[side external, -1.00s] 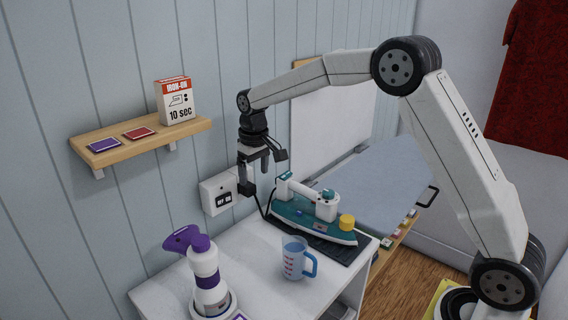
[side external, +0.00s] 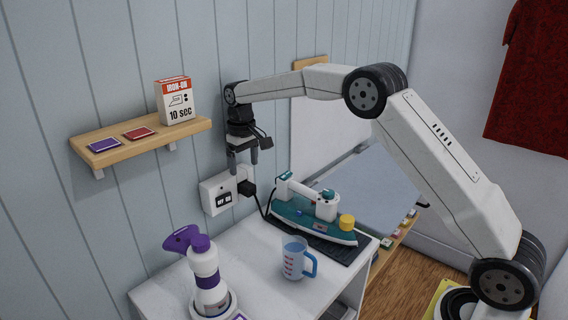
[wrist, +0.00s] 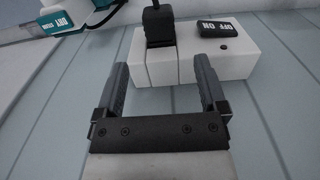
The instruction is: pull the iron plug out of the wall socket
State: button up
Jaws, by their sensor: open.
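The black iron plug (side external: 246,188) sits at the right part of the white wall socket (side external: 212,197), with its cord running down toward the teal and white iron (side external: 315,217). In the wrist view the plug (wrist: 158,25) stands against the socket block (wrist: 205,62), beside a black OFF/ON switch (wrist: 203,29). My gripper (side external: 243,163) is open and empty, pointing down just above the plug and close to the wall. In the wrist view the plug is beyond the gap between my fingertips (wrist: 160,67), not between the fingers.
A wooden shelf (side external: 140,143) with an iron-on box (side external: 176,102) is left of my gripper. On the white cabinet top (side external: 255,262) stand a measuring jug (side external: 294,260) and a purple and white bottle (side external: 207,276). The iron rests on a dark mat.

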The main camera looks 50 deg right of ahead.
aim_at(245, 183)
jog(key=shift+f, duration=3.4)
grip_shut()
